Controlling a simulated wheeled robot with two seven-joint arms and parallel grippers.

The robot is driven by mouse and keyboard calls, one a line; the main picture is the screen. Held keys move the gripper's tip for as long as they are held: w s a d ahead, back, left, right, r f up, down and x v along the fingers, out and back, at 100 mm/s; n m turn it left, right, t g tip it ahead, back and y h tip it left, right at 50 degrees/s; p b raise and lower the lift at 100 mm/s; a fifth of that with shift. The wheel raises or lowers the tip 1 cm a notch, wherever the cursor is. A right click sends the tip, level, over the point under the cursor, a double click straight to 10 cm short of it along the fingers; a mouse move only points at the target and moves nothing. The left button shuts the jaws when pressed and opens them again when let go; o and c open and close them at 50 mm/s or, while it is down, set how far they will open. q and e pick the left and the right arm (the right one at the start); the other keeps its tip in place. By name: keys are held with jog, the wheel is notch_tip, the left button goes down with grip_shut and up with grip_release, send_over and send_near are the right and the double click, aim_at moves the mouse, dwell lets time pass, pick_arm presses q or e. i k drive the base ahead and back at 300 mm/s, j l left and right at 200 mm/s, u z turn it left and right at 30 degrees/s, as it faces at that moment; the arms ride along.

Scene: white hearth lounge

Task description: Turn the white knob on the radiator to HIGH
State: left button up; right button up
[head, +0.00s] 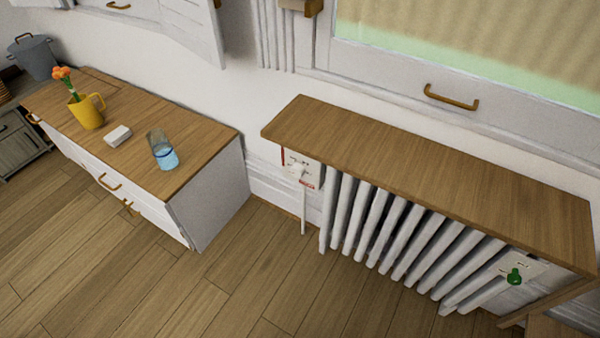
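The white radiator (372,226) stands against the wall under a wooden shelf (430,185). At its left end is a small pale panel (301,163) with dark marks and a red label (307,184). A white knob (296,171) seems to sit on this panel, above a white pipe that runs down to the floor. It is too small to read its setting or the lettering. A green knob (514,276) sits on another labelled plate at the radiator's right end. Neither of my grippers is in view.
A low white cabinet (215,195) with a wooden top stands to the left. It bears a yellow mug (88,112) with a flower, a small white block (118,135) and a glass (162,152). The wooden floor (250,280) in front is clear.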

aim_at(298, 170)
jog(key=i+j+z, duration=0.2)
jog(key=j, duration=0.25)
jog(key=i+j+z, duration=0.25)
jog(key=j, duration=0.25)
jog(key=i+j+z, duration=0.2)
jog(key=j, duration=0.3)
jog(key=j+z, duration=0.2)
jog(key=j, duration=0.3)
jog(key=j+z, duration=0.2)
jog(key=j, duration=0.35)
jog(key=i+j, duration=0.05)
